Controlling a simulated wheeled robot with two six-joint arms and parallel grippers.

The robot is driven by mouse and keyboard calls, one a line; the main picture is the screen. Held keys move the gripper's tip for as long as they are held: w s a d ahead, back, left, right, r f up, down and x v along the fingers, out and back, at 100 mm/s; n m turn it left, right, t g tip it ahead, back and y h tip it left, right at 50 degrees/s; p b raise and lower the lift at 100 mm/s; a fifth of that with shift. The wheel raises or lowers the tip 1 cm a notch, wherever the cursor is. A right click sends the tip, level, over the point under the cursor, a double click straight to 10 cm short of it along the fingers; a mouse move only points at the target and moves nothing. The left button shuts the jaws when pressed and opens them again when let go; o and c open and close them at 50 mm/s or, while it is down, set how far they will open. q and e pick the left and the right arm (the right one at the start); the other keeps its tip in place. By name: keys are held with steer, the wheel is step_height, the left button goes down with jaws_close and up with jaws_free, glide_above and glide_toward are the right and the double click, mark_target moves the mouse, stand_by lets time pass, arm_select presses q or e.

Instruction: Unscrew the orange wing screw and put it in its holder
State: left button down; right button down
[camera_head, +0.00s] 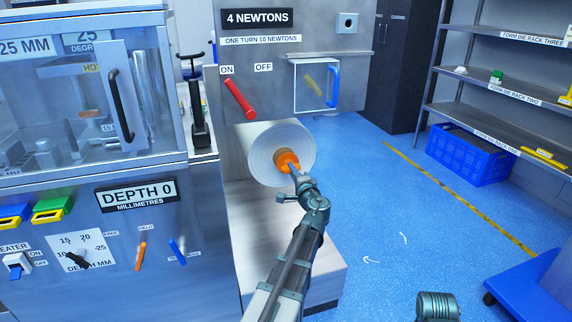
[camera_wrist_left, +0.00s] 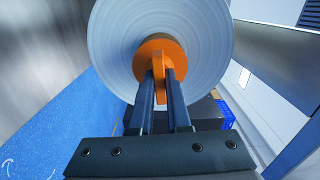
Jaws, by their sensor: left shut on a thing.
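The orange wing screw (camera_head: 284,158) sits at the middle of the face of a pale, round reel (camera_head: 265,141) on the machine's side. My left gripper (camera_head: 293,168) reaches up to it and is shut on its wing. In the left wrist view the two dark fingers (camera_wrist_left: 159,85) lie on either side of the upright orange wing (camera_wrist_left: 159,65). The round orange hub of the screw is against the reel face. I cannot make out the screw's holder for certain.
A red lever (camera_head: 239,98) and a small clear box with a blue handle (camera_head: 333,87) are above the reel. A pale block (camera_head: 335,268) stands below. Blue floor lies open to the right, before shelves and a blue crate (camera_head: 468,156).

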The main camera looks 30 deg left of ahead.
arm_select(q)
steer(key=shift+s+d, duration=0.15)
steer(key=v, duration=0.2)
steer(key=shift+s+d, duration=0.2)
steer(key=shift+d, duration=0.05)
stand_by(0.6)
